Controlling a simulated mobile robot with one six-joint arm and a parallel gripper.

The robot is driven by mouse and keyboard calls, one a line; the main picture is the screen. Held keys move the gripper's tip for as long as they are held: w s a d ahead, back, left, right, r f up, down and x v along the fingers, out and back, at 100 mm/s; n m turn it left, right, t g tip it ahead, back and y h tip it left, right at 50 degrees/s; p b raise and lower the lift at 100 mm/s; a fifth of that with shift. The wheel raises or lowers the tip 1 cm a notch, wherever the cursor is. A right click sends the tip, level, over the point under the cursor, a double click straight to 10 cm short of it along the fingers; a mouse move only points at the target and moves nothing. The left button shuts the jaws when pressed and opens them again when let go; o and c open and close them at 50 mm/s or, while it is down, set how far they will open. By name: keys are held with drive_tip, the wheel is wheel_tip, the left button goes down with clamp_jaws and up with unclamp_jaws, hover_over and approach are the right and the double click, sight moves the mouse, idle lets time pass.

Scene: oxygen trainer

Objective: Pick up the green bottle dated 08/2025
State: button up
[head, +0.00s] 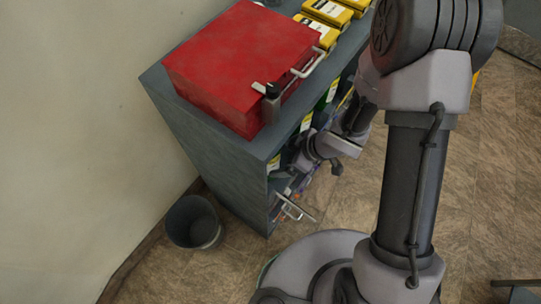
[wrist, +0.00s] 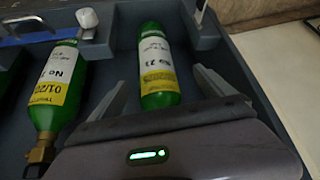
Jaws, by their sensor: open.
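In the wrist view a green bottle (wrist: 155,62) lies in the grey shelf compartment, with a white label and a yellow date band that seems to end in 2025; the month is hard to read. My gripper (wrist: 160,92) is open, one finger on each side of this bottle's near end, and does not appear shut on it. A second green bottle (wrist: 52,90) lies to the left, with a brass neck and a yellow band starting 01/20. In the head view my gripper (head: 300,160) reaches into the shelf front and its fingers are mostly hidden.
A red box (head: 235,65) with a metal handle stands on the grey cabinet (head: 195,130), with yellow cases (head: 327,12) behind it. More green bottles show in the cabinet front. A dark bin (head: 193,222) stands on the floor at left. A compartment wall (wrist: 235,75) lies right of the gripper.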

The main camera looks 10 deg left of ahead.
drive_tip(key=w+b+x, duration=0.1)
drive_tip(key=b+x, duration=0.1)
drive_tip(key=x, duration=0.6)
drive_tip(key=shift+r, duration=0.1)
drive_tip(key=shift+c, duration=1.1)
clamp_jaws()
